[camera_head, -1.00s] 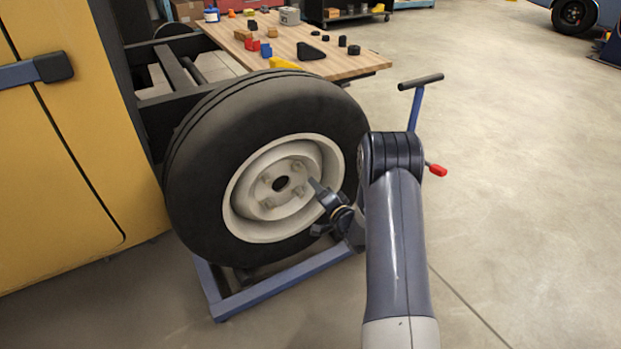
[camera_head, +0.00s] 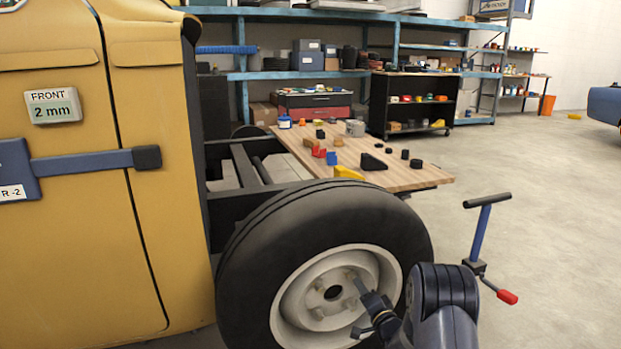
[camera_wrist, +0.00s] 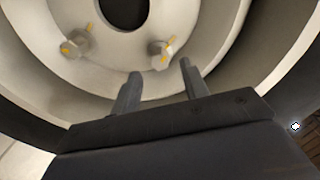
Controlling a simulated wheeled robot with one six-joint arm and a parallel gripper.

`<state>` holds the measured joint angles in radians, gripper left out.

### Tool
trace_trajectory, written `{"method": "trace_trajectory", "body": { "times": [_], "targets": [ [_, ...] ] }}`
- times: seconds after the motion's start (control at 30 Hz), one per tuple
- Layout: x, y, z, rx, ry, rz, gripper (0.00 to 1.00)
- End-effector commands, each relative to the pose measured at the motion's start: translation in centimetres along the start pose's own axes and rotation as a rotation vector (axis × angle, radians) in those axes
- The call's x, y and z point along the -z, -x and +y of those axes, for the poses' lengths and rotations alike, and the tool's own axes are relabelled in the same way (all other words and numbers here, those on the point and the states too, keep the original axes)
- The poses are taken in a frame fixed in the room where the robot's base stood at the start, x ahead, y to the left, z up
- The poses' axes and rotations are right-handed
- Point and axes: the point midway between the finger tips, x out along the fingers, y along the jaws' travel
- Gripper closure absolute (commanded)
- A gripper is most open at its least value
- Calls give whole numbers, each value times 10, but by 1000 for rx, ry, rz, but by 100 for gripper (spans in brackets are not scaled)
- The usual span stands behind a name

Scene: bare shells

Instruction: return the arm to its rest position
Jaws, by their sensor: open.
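My gripper (camera_head: 363,308) is in front of the wheel's white rim (camera_head: 290,315), low in the head view. In the wrist view its two fingers (camera_wrist: 158,80) stand apart with nothing between them. The fingertips point at the rim near a lug nut (camera_wrist: 162,53) with yellow marks. A second lug nut (camera_wrist: 76,44) sits to its left. I cannot tell whether a fingertip touches the rim. My arm reaches in from the bottom right of the head view and hides part of the tyre (camera_head: 250,270).
A yellow vehicle body (camera_head: 90,230) stands at the left. A wooden bench (camera_head: 415,178) with small parts is behind the wheel. A stand with a blue post (camera_head: 481,235) and red handle (camera_head: 507,297) is right of my arm. Open floor (camera_head: 560,220) lies at the right.

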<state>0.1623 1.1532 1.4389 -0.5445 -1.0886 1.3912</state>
Motion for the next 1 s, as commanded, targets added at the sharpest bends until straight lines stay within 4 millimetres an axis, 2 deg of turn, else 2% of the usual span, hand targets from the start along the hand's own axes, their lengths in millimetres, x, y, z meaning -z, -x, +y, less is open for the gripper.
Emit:
{"method": "trace_trajectory", "body": {
  "times": [0.1,0.33,0.83,1.0],
  "targets": [
    [-2,-19,2,2,2,-1,57],
    [0,-39,0,0,1,0,57],
    [0,-37,0,-1,16,0,57],
    [1,-23,-1,-3,-2,0,57]
  ]
}}
